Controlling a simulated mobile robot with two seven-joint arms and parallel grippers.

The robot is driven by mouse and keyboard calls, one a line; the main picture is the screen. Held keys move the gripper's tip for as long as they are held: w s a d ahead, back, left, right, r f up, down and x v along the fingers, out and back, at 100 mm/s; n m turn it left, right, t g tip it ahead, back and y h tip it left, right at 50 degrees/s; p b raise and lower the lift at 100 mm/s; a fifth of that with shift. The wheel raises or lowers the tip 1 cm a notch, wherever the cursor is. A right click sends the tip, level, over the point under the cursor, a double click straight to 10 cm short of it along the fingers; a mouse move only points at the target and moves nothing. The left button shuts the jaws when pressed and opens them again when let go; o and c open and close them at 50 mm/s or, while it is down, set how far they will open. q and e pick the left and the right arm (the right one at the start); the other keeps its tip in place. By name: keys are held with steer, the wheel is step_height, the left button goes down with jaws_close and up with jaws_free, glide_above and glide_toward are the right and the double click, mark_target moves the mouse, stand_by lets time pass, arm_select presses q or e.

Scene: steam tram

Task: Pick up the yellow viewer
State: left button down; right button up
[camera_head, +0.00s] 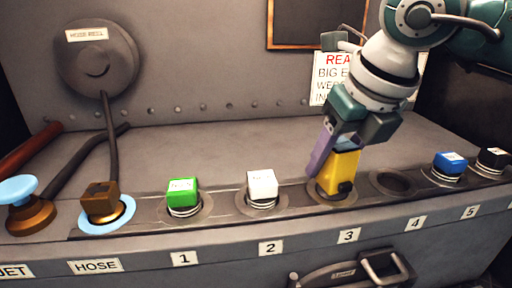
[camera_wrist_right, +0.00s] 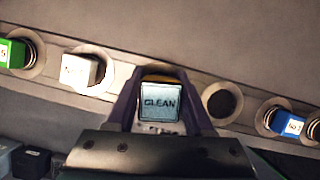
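The yellow viewer (camera_head: 345,168) is a boxy block with a dark knob low on its front. It sits at the round socket above label 3 on the grey console. My right gripper (camera_head: 342,146) reaches down over it, with a purple finger along its left side; the other finger is mostly hidden. In the right wrist view the viewer (camera_wrist_right: 160,80) shows a pale face reading CLEAN, between my two purple fingers. Both fingers are very close to its sides; I cannot tell whether they press on it. My left gripper is not in view.
A green block (camera_head: 182,191) and a white block (camera_head: 262,184) stand at labels 1 and 2. An empty socket (camera_head: 394,183) lies right of the viewer, then a blue block (camera_head: 449,166) and a black block (camera_head: 492,160).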

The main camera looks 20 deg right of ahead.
jaws_close()
steer(key=shift+r, duration=0.15)
stand_by(0.4)
